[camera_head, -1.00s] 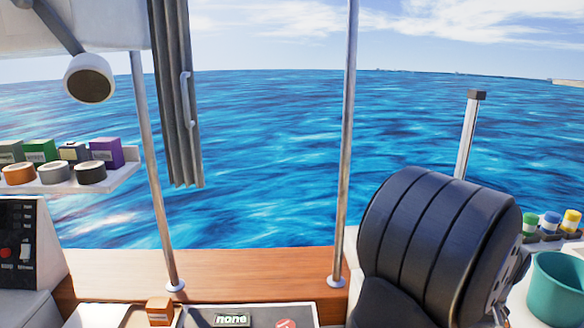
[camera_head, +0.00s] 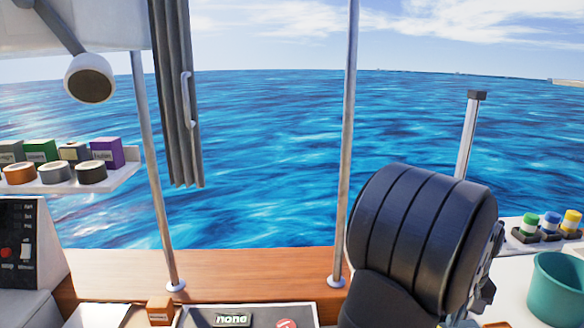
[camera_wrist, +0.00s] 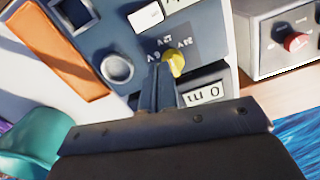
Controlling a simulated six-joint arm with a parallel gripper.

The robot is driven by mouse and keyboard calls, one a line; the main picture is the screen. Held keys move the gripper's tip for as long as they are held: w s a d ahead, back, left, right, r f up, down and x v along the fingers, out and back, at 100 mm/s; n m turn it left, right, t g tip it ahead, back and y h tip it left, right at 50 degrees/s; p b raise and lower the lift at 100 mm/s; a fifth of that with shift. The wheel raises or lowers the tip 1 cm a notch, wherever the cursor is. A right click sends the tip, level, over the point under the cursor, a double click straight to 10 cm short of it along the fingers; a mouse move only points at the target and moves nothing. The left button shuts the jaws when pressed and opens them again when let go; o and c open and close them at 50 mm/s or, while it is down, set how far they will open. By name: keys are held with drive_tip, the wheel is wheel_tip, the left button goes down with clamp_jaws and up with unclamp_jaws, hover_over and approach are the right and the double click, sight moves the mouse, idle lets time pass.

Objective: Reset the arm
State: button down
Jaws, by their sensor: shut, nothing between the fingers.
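My gripper (camera_wrist: 164,82) shows in the wrist view with its two dark fingers together and nothing between them. Its tips appear just beside a yellow knob (camera_wrist: 174,62) on a dark panel (camera_wrist: 130,40). I cannot tell whether they touch the knob. In the head view the dark ribbed part of my arm rises at the lower right, and my gripper is hidden there.
A teal bucket (camera_head: 557,288) stands at the right, below several small bottles (camera_head: 551,225). A shelf (camera_head: 70,186) with boxes and tape rolls is at the left. Two upright poles (camera_head: 346,150) stand on the wooden ledge (camera_head: 240,272).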

drive_tip(key=shift+w+a+f, duration=0.2)
drive_tip(key=shift+w+f, duration=0.25)
drive_tip(key=shift+f, duration=0.35)
drive_tip(key=c, duration=1.1)
unclamp_jaws()
drive_tip(key=o, duration=0.7)
drive_tip(key=r, duration=0.1)
drive_tip(key=w, duration=0.1)
drive_tip(key=w+r, duration=0.1)
drive_tip(key=shift+w+d+r+h, duration=0.1)
drive_tip(key=shift+d+r+h, duration=0.15)
drive_tip(key=shift+r+h, duration=0.15)
drive_tip(key=o, duration=0.4)
drive_tip(key=w+r+n+t+h, duration=0.1)
drive_tip(key=w+r, duration=0.5)
drive_tip(key=r, duration=0.2)
drive_tip(key=shift+w+r, duration=0.15)
drive_tip(key=shift+r, duration=0.25)
drive_tip(key=w+a+r+n+t+h, duration=0.1)
drive_tip(key=w+a+r, duration=0.15)
drive_tip(key=r, duration=0.45)
drive_tip(key=w+a+r+t+h, duration=0.1)
drive_tip(key=w+r+h, duration=0.1)
drive_tip(key=w+r, duration=0.35)
drive_tip(key=s+x, duration=0.1)
drive_tip(key=x, duration=0.6)
drive_tip(key=shift+d+f, duration=0.35)
drive_tip(key=shift+f, duration=0.15)
